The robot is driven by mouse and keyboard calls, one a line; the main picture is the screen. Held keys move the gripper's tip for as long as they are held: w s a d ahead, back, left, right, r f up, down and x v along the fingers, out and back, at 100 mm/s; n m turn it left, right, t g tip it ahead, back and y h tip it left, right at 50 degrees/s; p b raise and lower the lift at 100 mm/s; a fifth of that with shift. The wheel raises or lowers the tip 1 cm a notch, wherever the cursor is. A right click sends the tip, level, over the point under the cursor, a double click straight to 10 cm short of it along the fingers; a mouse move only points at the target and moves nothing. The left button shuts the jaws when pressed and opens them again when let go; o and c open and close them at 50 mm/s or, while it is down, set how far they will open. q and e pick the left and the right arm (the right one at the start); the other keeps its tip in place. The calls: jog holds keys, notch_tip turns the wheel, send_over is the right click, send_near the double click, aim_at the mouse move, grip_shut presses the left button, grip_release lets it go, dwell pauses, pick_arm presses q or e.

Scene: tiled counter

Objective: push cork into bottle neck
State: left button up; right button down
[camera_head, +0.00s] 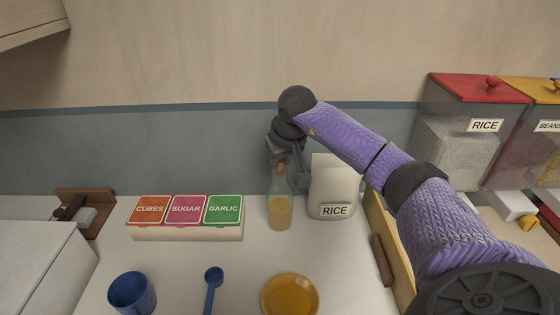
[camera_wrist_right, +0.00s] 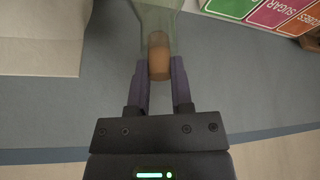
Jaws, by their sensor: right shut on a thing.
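The clear greenish bottle (camera_head: 280,208) stands upright on the counter with amber liquid in its lower part. Its neck also shows in the right wrist view (camera_wrist_right: 155,14). My right gripper (camera_head: 282,162) is directly above the bottle, pointing down. In the right wrist view its two purple fingers (camera_wrist_right: 159,78) are shut on the brown cork (camera_wrist_right: 159,56), one on each side. The cork is in line with the neck and meets it at the mouth; how deep it sits I cannot tell. My left gripper is not in view.
A white rice bag (camera_head: 333,190) stands close to the right of the bottle. A box with cubes, sugar and garlic lids (camera_head: 187,233) is to the left. A blue cup (camera_head: 132,293), blue spoon (camera_head: 212,280) and orange plate (camera_head: 290,296) are in front. The wall (camera_head: 180,150) is behind.

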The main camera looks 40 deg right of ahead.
jog(key=shift+f, duration=0.1)
jog(key=c, duration=0.6)
grip_release()
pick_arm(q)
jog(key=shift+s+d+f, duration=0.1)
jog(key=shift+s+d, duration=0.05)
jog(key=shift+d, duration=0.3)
pick_arm(e)
jog(key=shift+o, duration=0.4)
